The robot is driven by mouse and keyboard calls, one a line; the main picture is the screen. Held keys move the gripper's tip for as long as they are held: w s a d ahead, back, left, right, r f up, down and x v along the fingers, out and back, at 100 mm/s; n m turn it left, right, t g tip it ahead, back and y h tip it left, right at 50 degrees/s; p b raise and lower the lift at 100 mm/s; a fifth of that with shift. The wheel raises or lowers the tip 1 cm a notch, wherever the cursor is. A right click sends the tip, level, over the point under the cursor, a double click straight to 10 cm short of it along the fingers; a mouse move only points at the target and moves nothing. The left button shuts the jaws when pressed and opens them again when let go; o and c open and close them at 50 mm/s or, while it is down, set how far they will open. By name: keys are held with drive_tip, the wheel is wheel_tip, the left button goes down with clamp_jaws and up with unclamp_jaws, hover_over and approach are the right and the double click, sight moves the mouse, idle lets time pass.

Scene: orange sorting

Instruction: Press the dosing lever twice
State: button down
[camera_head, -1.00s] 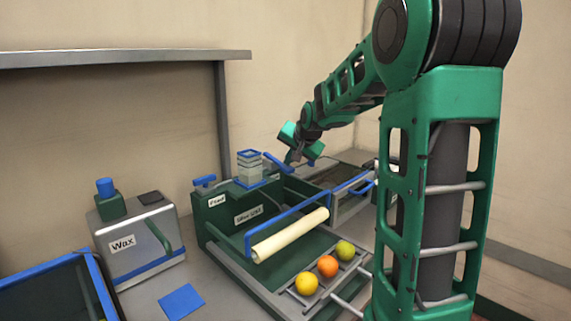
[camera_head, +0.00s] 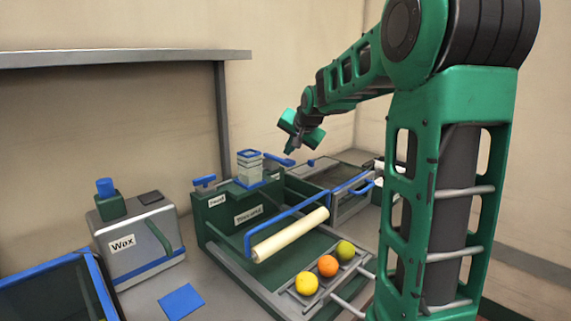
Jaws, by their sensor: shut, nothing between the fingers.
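A blue lever (camera_head: 279,160) sticks out to the right at the back of the green machine (camera_head: 222,213), beside a clear container with blue rims (camera_head: 250,170). It looks like the dosing lever, though no label on it can be read. It slopes slightly down to the right. My gripper (camera_head: 290,150) is shut and empty, pointing down just above the lever's right end. A small gap seems to show between them, but contact is hard to judge at this size.
A yellow (camera_head: 306,283), an orange (camera_head: 327,265) and a green fruit (camera_head: 345,250) lie in the front rack. A cream roller (camera_head: 290,235) with a blue frame spans the machine. A box marked Wax (camera_head: 140,245) stands left. A shelf (camera_head: 120,58) hangs behind.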

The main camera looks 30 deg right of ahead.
drive_tip(key=shift+r, duration=0.1)
drive_tip(key=shift+r, duration=2.4)
drive_tip(key=s+a+f+n+g, duration=0.1)
drive_tip(key=s+a+f+g, duration=0.2)
drive_tip(key=s, duration=1.1)
drive_tip(key=s+a+f+n+g+y, duration=0.1)
drive_tip(key=s+a+f+n+g, duration=0.1)
drive_tip(key=s+f, duration=0.8)
drive_tip(key=s+a+f+n+g+y, duration=0.1)
drive_tip(key=s+a+f+g, duration=0.3)
drive_tip(key=s, duration=1.4)
drive_tip(key=shift+s+a+f+n, duration=0.1)
drive_tip(key=shift+a+f+n, duration=0.2)
drive_tip(key=shift+f, duration=0.45)
drive_tip(key=shift+s+a+f+n, duration=0.1)
drive_tip(key=shift+a+f+n, duration=0.2)
drive_tip(key=shift+f, duration=0.4)
drive_tip(key=shift+w, duration=0.1)
drive_tip(key=shift+w+f, duration=0.25)
drive_tip(key=shift+w, duration=0.45)
drive_tip(key=shift+s, duration=0.1)
